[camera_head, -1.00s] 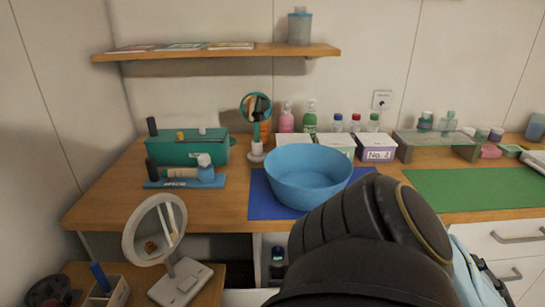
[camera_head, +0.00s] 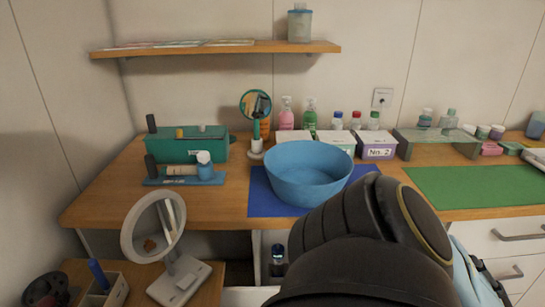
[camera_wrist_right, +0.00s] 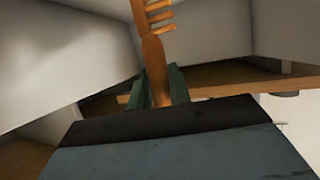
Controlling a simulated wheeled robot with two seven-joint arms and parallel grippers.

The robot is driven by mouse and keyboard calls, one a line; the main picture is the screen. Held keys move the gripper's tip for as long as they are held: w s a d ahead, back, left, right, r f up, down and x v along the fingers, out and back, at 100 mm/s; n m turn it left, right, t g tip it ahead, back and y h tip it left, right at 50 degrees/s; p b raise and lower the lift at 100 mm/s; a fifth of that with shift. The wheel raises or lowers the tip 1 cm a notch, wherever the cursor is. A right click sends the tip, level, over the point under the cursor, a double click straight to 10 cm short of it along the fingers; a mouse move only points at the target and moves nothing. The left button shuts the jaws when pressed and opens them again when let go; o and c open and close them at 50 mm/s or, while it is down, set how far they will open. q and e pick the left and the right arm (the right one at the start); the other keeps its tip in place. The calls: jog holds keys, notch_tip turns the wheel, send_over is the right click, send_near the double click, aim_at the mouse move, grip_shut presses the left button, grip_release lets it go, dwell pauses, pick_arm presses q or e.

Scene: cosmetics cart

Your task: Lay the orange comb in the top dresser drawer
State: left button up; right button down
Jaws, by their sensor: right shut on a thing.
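The orange comb (camera_wrist_right: 152,50) shows in the right wrist view, handle down and teeth pointing right. My right gripper (camera_wrist_right: 161,88) is shut on the comb's handle, its green fingers on either side of it. In the head view my dark arm hides the right gripper and the comb. A white drawer front with a metal handle (camera_head: 520,237) is at the right of the head view and looks shut. A white edge (camera_head: 242,297) shows low by my arm; I cannot tell whether it is an open drawer. My left gripper is not in view.
Pale panels (camera_wrist_right: 70,45) and a wooden edge (camera_wrist_right: 235,86) lie close around the comb. The wooden counter (camera_head: 105,205) holds a blue bowl (camera_head: 308,182) on a blue mat, boxes and bottles. A round mirror (camera_head: 155,228) stands on the lower table at left.

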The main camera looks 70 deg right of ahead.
jog(key=shift+f+b, duration=0.3)
jog(key=shift+f, duration=0.15)
dwell(0.3)
jog(key=c, duration=1.2)
grip_release()
